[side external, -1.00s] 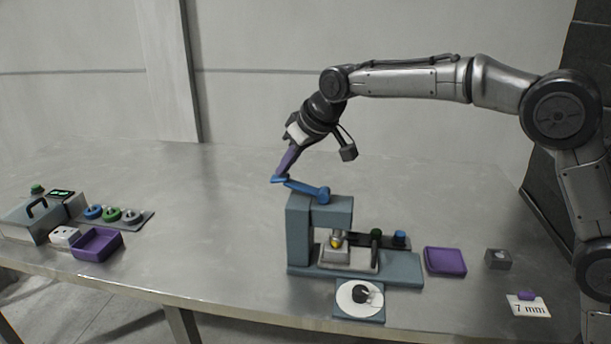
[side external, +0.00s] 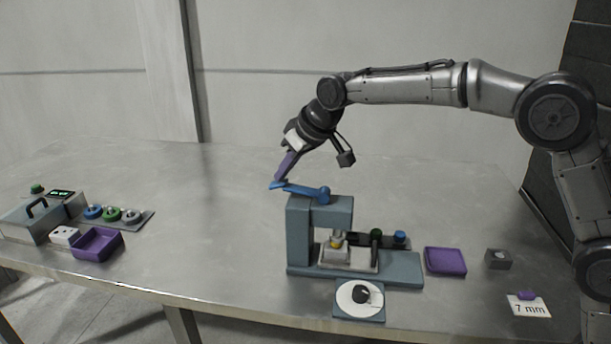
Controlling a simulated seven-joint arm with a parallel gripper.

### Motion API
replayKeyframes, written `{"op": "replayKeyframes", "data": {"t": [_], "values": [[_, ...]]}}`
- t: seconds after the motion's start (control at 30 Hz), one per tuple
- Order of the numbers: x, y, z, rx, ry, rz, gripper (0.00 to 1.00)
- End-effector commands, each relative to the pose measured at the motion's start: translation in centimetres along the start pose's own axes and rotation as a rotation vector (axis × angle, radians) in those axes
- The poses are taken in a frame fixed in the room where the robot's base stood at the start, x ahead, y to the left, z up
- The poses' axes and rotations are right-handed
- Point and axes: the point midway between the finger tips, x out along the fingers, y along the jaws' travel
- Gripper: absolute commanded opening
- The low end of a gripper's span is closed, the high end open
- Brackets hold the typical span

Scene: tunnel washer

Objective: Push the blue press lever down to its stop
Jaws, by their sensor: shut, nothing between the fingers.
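The blue press lever (side external: 302,190) sits on top of the grey-blue press (side external: 300,237). It slopes slightly, its free left end a little higher than its pivot at the right. My gripper (side external: 278,182) has purple fingers, pointing down and to the left, shut and empty. Its fingertips are at the lever's free left end and appear to touch it from above. The exact contact is too small to tell. Under the press head, a small yellow-tipped part (side external: 337,242) sits above a light block.
A dial (side external: 352,294) is at the press's front. Right of the press are a purple tray (side external: 445,261), a grey block (side external: 498,259) and a "7 mm" card (side external: 528,308). Far left are a lidded box (side external: 30,222), colored rings (side external: 112,213) and a purple bin (side external: 97,244). The table behind the press is clear.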

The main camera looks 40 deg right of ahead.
Motion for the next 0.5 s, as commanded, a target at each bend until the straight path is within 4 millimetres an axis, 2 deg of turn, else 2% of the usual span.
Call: {"op": "replayKeyframes", "data": {"t": [0.5], "values": [[1.4,0.0,1.1,0.001,-0.017,0.001,0.00]]}}
